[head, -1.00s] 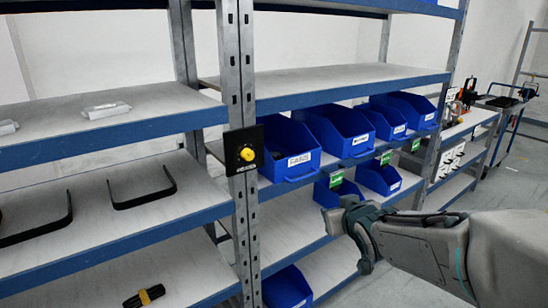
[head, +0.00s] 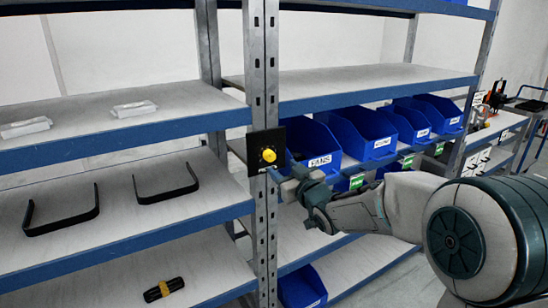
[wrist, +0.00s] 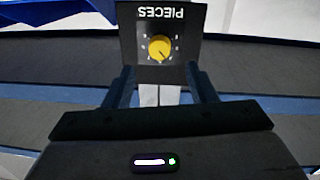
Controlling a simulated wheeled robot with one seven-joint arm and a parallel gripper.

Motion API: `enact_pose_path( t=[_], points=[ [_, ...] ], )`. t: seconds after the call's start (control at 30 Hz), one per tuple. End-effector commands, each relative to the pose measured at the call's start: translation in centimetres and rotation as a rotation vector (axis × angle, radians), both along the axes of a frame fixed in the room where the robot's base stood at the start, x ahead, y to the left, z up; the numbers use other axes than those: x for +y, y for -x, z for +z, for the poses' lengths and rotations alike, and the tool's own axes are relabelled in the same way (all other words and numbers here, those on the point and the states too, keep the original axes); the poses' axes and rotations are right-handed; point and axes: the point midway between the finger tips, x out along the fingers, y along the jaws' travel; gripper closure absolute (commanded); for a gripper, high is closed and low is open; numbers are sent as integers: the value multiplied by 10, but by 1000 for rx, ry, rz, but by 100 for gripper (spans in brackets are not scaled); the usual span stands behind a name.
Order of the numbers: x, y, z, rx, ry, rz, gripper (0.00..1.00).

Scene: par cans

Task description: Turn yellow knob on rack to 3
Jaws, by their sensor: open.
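The yellow knob (head: 268,155) sits on a black square panel (head: 281,138) fixed to the grey rack post. In the wrist view the knob (wrist: 160,47) is round with a dark pointer line, and small marks surround it on the panel. The panel appears upside down there, with the word "PIECES" at the top. The marks are too small to read surely. My gripper (head: 276,171) is just right of and slightly below the knob. In the wrist view my gripper (wrist: 163,82) has its two fingers apart, empty, pointing toward the panel, with the knob beyond and between them.
The upright post (head: 264,80) stands between shelf bays. Blue bins (head: 323,160) labelled "FANS" and others stand right of the panel, close to my arm. The left shelves hold black brackets (head: 166,181), white packets (head: 134,109) and a black-and-yellow tool (head: 163,289).

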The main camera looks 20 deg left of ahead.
Motion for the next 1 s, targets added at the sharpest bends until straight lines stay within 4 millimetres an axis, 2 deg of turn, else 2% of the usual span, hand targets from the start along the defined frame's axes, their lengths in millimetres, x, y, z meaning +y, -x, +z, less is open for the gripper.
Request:
enact_pose_path(
  t=[0.2,0.4,0.83,0.87,1.0],
  points=[
    [28,-26,1,1,1,1,49],
    [44,-42,1,1,0,0,49],
    [50,-48,0,1,1,-1,49],
    [50,-48,0,1,1,-1,52],
    [50,-48,0,0,0,-1,90]
  ],
)
